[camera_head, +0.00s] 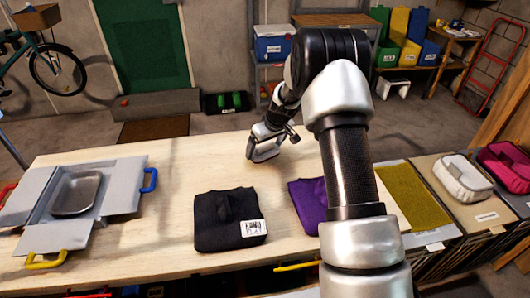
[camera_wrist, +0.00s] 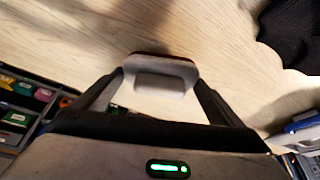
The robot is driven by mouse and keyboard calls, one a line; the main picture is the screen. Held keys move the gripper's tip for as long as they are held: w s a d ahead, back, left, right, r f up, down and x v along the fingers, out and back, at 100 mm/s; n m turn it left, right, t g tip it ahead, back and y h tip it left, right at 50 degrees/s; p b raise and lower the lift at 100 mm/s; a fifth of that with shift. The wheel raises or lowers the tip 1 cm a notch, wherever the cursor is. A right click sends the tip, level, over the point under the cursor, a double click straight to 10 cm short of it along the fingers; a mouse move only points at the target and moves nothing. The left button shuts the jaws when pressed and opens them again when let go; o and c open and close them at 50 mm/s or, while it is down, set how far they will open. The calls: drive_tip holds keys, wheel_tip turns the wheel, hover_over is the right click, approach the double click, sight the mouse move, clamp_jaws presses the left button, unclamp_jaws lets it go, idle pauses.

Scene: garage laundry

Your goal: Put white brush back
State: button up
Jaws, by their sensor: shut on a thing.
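My gripper (camera_head: 264,150) is above the wooden table near its far edge in the head view. In the wrist view my gripper (camera_wrist: 163,85) has its two dark fingers closed on a pale block (camera_wrist: 165,80) with a dark reddish edge. This looks like the white brush, seen end on; its bristles cannot be made out. In the head view the held thing is too small to tell apart from the fingers.
The pale wooden table (camera_head: 150,235) bears a grey flapped box (camera_head: 112,195) at left, a black folded cloth (camera_head: 215,218) and a purple cloth (camera_head: 305,198). White (camera_head: 463,178) and pink (camera_head: 503,163) pouches lie right. In the wrist view, a compartmented organizer (camera_wrist: 40,84) is at left.

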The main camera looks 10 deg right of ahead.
drive_tip(key=shift+f, duration=1.1)
drive_tip(key=shift+f, duration=0.1)
drive_tip(key=shift+f, duration=0.15)
drive_tip(key=o, duration=0.7)
